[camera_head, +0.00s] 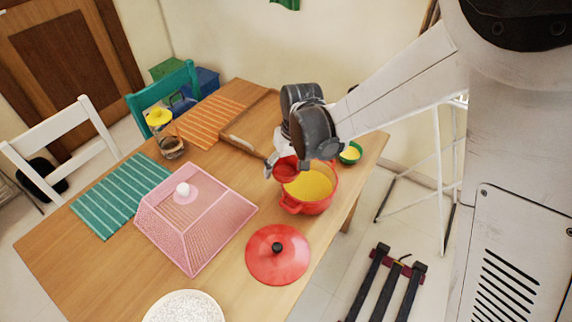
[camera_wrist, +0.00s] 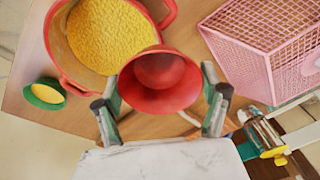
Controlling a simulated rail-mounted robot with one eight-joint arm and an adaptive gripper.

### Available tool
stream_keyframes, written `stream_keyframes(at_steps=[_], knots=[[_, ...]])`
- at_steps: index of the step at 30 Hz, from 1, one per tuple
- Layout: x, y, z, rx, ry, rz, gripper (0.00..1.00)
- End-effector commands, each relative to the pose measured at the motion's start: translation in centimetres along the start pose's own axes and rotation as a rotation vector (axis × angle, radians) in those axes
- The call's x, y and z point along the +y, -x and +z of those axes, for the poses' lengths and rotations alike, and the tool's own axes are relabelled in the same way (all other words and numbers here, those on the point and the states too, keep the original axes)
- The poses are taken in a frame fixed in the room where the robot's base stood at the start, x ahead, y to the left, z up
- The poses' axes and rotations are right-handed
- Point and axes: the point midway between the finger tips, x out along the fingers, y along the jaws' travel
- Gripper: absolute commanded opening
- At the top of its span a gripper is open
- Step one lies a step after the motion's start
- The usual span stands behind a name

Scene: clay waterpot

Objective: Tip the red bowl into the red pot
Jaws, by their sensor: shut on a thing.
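My gripper (camera_head: 279,162) is shut on the red bowl (camera_head: 286,173), holding it at the back left edge of the red pot (camera_head: 318,208). In the wrist view the bowl (camera_wrist: 160,85) sits between the two fingers of my gripper (camera_wrist: 160,108), tilted, and only red shows on it. The red pot (camera_wrist: 62,68) is beside and partly behind it there. Yellow grainy food (camera_head: 312,186) lies in the pot and also shows in the wrist view (camera_wrist: 110,35). I cannot tell whether bowl and pot touch.
The red lid (camera_head: 277,262) lies in front of the pot. A pink mesh cover (camera_head: 195,225) stands to the left. A small green bowl with yellow food (camera_head: 350,153) is behind the pot. A wooden board (camera_head: 245,125) and a glass jar (camera_head: 172,147) are further back.

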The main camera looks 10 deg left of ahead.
Motion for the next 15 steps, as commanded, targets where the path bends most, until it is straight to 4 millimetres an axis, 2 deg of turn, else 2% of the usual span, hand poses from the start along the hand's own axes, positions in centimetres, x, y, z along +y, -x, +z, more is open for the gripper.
stream_keyframes(at_steps=[15], knots=[[-0.01,0.15,-0.01,-0.006,0.004,0.039,0.49]])
